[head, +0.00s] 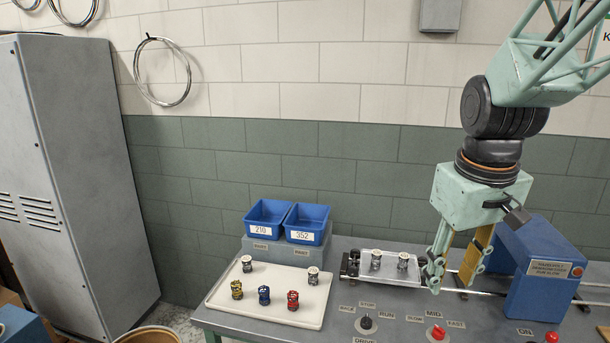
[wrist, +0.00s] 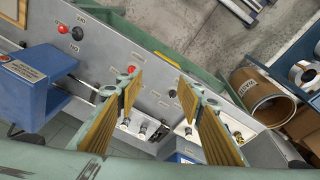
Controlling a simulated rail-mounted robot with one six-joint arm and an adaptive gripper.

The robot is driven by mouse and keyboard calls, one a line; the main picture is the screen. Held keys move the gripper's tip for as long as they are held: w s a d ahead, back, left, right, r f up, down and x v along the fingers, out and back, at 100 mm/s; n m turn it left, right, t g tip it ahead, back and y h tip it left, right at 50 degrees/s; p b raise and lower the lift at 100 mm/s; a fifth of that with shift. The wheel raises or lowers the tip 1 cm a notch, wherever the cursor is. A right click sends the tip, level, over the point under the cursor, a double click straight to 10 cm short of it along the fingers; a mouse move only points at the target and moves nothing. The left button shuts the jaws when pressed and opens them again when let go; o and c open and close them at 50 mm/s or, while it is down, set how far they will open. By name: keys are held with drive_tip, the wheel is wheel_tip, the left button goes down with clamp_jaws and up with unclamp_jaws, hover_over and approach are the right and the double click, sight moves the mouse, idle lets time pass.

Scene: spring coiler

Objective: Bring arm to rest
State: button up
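My gripper (head: 451,280) hangs pointing down over the right part of the grey bench in the head view, beside the clear carriage plate and left of the blue machine housing (head: 543,270). Its two fingers are apart with nothing between them. In the wrist view the gripper (wrist: 158,88) also shows open and empty, its ribbed yellow pads facing each other over the bench's control panel. My arm comes down from the upper right.
A white tray (head: 228,297) holds several small coils. Two blue bins (head: 267,216) stand behind it. Two coils sit on the carriage plate (head: 388,276). A black knob (head: 366,322) and a red knob (head: 436,333) are near the front. A grey cabinet (head: 95,180) stands left.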

drive_tip(key=s+a+r, duration=0.2)
drive_tip(key=s, duration=0.6)
drive_tip(key=s+a+r+m+t, duration=0.1)
drive_tip(key=s+a+r, duration=0.1)
drive_tip(key=s, duration=0.5)
drive_tip(key=s+a+r+m+t, duration=0.1)
drive_tip(key=s+a+r, duration=0.1)
drive_tip(key=s, duration=0.6)
drive_tip(key=shift+s+a+r+y, duration=0.3)
drive_tip(key=shift+s+a+r, duration=0.05)
drive_tip(key=shift+a, duration=0.3)
wheel_tip(320, 180, down, 2)
drive_tip(key=shift+b, duration=1.05)
drive_tip(key=shift+r, duration=0.1)
